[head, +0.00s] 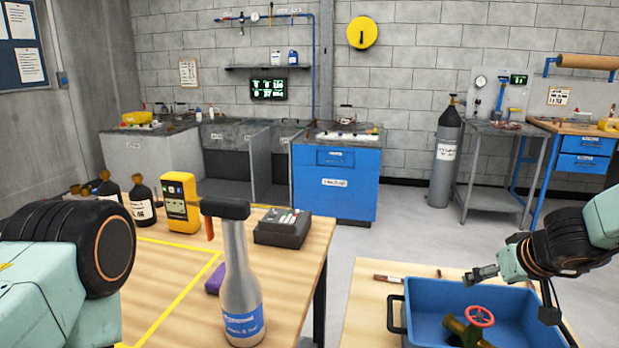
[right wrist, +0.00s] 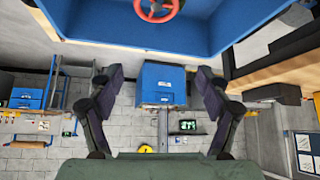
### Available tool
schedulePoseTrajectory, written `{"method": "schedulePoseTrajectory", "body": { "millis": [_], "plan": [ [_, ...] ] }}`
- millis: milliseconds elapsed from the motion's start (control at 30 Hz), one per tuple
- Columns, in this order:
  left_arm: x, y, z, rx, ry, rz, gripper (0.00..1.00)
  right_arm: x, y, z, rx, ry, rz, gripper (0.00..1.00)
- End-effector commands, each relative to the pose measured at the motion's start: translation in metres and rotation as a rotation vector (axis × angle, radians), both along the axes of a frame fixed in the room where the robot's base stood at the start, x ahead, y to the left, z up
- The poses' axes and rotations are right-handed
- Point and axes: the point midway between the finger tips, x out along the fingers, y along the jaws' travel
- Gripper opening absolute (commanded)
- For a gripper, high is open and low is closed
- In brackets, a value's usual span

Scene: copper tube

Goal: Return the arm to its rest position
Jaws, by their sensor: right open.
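My right gripper (head: 517,293) is at the right of the head view, over the right part of a blue crate (head: 430,289). Its fingers are spread wide with nothing between them; the gap also shows in the right wrist view (right wrist: 158,78). A brass valve with a red handwheel (head: 480,316) lies in the crate, apart from the gripper. The handwheel (right wrist: 158,8) and crate (right wrist: 85,22) show at the top of the wrist view, which is upside down. My left arm enters at the lower left; its gripper is out of view.
A wooden table (head: 185,307) at left holds a grey spray bottle (head: 238,275), a yellow meter (head: 178,203), dark bottles (head: 142,204) and a black device (head: 282,229). A second wooden table (head: 365,300) carries the crate. Open floor (head: 390,225) lies behind.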

Motion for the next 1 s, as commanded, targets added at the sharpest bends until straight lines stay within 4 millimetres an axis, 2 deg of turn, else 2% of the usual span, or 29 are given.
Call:
{"method": "schedulePoseTrajectory", "body": {
  "millis": [100, 300, 767, 1000],
  "plan": [
    [0.000, 0.000, 0.006, 0.000, 0.000, 0.000, 0.70, -0.016, 0.007, 0.011, 0.003, 0.002, 0.034, 0.77],
    [0.000, 0.000, 0.010, 0.000, 0.000, 0.000, 0.70, -0.032, 0.016, 0.019, 0.002, 0.005, 0.079, 0.77],
    [0.000, 0.000, 0.011, 0.000, 0.000, 0.000, 0.70, -0.037, 0.019, 0.020, -0.001, 0.005, 0.094, 0.77],
    [-0.003, 0.001, 0.003, -0.004, 0.006, 0.011, 0.70, -0.043, 0.025, 0.010, -0.043, 0.026, 0.114, 0.77]
  ]
}}
